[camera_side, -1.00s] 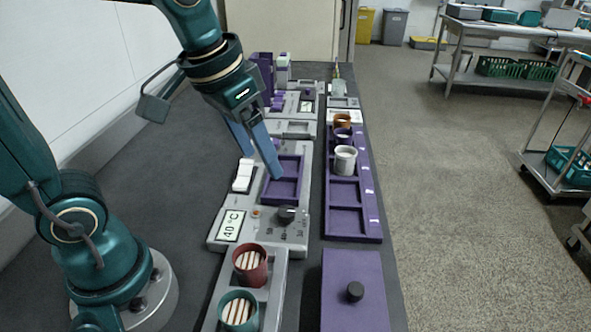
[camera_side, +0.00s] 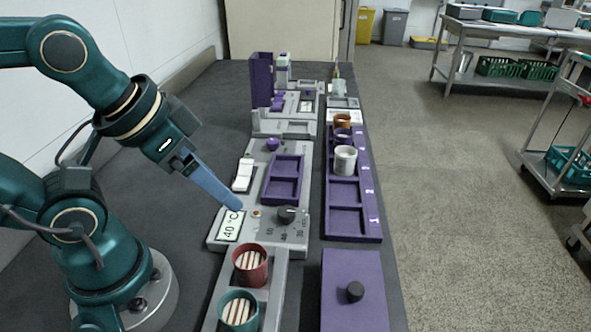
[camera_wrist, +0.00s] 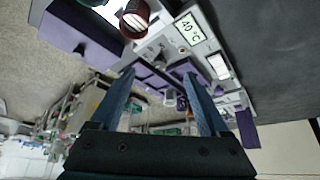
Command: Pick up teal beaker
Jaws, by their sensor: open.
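The teal beaker (camera_side: 238,311) stands upright in the grey holder at the near end of the bench, with red and white stripes showing inside it. The red beaker (camera_side: 250,266) stands just behind it and also shows at the top of the wrist view (camera_wrist: 135,18). My gripper (camera_side: 237,206) is over the 40 °C display, behind and above the beakers and apart from both. In the wrist view its blue fingers (camera_wrist: 159,74) are spread with nothing between them. I cannot clearly make out the teal beaker in the wrist view.
The heater unit with its display (camera_side: 230,226) and black knob (camera_side: 287,214) lies behind the beakers. A purple rack (camera_side: 352,223) holds several cups to the right. A purple box with a black knob (camera_side: 354,291) is nearer. The dark bench at left is clear.

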